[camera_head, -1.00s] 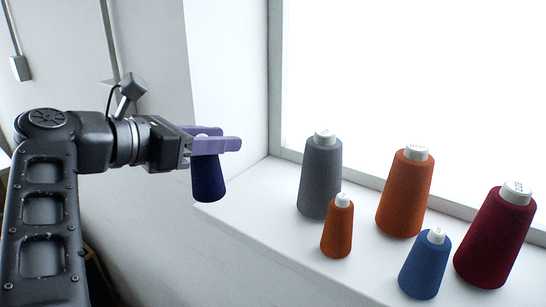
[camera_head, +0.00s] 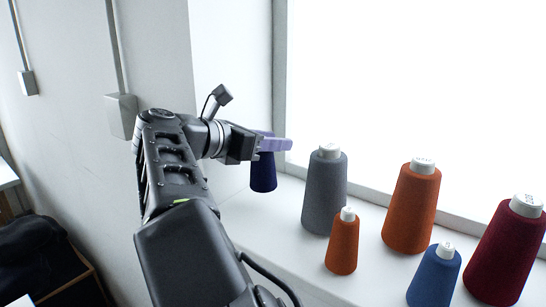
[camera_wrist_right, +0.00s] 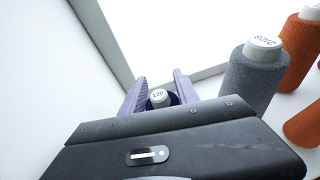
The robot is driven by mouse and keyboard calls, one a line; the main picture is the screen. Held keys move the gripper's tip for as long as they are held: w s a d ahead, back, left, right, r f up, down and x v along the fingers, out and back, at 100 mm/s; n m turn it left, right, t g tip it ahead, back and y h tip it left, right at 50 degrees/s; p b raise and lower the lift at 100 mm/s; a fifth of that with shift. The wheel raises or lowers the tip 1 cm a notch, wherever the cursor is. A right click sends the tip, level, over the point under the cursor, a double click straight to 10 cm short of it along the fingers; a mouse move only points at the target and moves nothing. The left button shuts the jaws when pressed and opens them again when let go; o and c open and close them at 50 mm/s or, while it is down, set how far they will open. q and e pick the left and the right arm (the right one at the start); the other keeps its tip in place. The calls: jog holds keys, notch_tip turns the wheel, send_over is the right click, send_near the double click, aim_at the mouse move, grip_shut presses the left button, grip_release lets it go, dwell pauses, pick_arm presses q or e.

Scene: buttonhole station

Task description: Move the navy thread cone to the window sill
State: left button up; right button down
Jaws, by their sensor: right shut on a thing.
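The navy thread cone (camera_head: 263,177) hangs upright below my right gripper (camera_head: 275,144), which is shut on its top. In the right wrist view the cone's white top (camera_wrist_right: 159,98), marked 120, sits between the two lilac fingers (camera_wrist_right: 157,92). In the head view the cone is over the left end of the white window sill (camera_head: 285,225), left of the grey cone. I cannot tell whether its base touches the sill. My left gripper is not in view.
On the sill stand a grey cone (camera_head: 325,195), a small orange cone (camera_head: 342,245), a large orange cone (camera_head: 411,210), a blue cone (camera_head: 434,278) and a dark red cone (camera_head: 505,255). The grey cone is nearest my gripper. The window frame runs behind them.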

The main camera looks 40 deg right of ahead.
aim_at(263, 178)
notch_tip(263, 178, down, 3)
jog(key=shift+r, duration=0.1)
jog(key=shift+d+f+p, duration=0.2)
jog(key=shift+f+p, duration=0.3)
jog(key=shift+f, duration=0.1)
jog(key=shift+f+b, duration=0.15)
jog(key=shift+b, duration=0.15)
jog(key=c, duration=0.9)
grip_release()
jog(key=shift+r+p, duration=0.2)
jog(key=shift+p, duration=0.1)
